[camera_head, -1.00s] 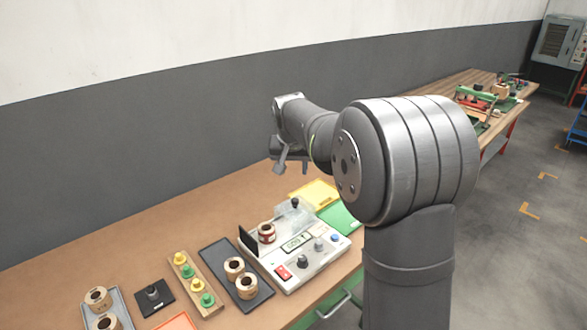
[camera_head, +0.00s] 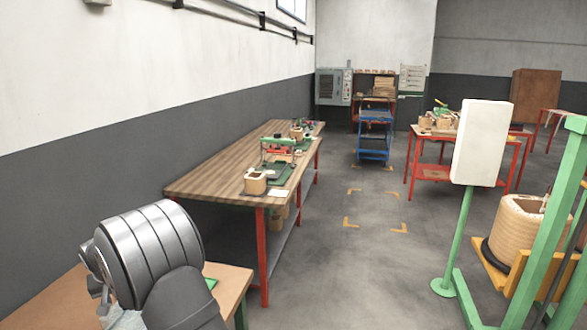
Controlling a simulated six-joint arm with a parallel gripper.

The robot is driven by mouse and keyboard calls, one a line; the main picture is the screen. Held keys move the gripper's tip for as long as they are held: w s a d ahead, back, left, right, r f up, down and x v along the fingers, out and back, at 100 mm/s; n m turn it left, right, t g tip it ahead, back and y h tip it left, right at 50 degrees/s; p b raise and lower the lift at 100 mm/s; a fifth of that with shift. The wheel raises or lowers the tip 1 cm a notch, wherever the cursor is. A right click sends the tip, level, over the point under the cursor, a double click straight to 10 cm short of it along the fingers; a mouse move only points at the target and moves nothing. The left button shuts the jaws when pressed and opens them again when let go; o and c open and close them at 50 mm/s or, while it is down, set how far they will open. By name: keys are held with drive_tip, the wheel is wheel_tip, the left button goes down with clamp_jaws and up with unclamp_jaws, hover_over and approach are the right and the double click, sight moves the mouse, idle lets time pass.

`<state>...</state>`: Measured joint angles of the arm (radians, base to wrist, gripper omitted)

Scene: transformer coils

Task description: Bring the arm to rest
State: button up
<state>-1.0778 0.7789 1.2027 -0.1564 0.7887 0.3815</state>
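My arm shows only as a grey ribbed joint and link at the lower left of the head view, above a brown workbench (camera_head: 45,300). A small part of the arm's far end shows at the left of that joint, but my gripper's fingers cannot be made out. The tester, coils and trays on that bench are out of view or hidden behind my arm. A small green edge shows just right of the arm.
A long wooden bench (camera_head: 205,180) with red legs stands ahead along the left wall, with coil parts on it. A blue step cart (camera_head: 373,140) stands farther back. A white panel on a green stand (camera_head: 481,145) and a large coil (camera_head: 515,228) are at right. The middle floor is clear.

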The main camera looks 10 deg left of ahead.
drive_tip(key=shift+x, duration=1.25)
drive_tip(key=v, duration=1.7)
drive_tip(key=shift+r, duration=0.2)
drive_tip(key=shift+f, duration=0.1)
drive_tip(key=shift+x, duration=8.65)
drive_tip(key=shift+s, duration=0.55)
